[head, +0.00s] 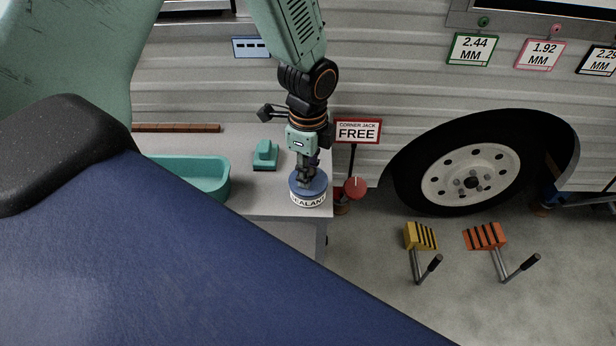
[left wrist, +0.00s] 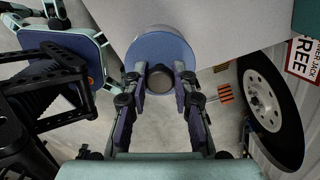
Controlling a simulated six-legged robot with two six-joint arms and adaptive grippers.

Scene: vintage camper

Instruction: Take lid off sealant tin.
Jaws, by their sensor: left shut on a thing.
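The sealant tin (head: 309,200) stands upright near the right front corner of the grey bench, its white label facing me. Its round blue lid (head: 297,183) sits on top of the tin, and I see no gap between them. My left gripper (head: 308,180) points down at the lid from above. In the left wrist view the blue lid (left wrist: 160,46) shows as a disc beyond the fingers. There my left gripper (left wrist: 161,80) is shut on the lid's round knob (left wrist: 160,78), one finger on each side.
On the bench (head: 270,203) are a teal tray (head: 200,178) and a small teal block-like item (head: 265,154). A red "corner jack free" sign (head: 358,131) and a red knob (head: 355,188) stand just right of the bench. The camper wheel (head: 472,182) is further right.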

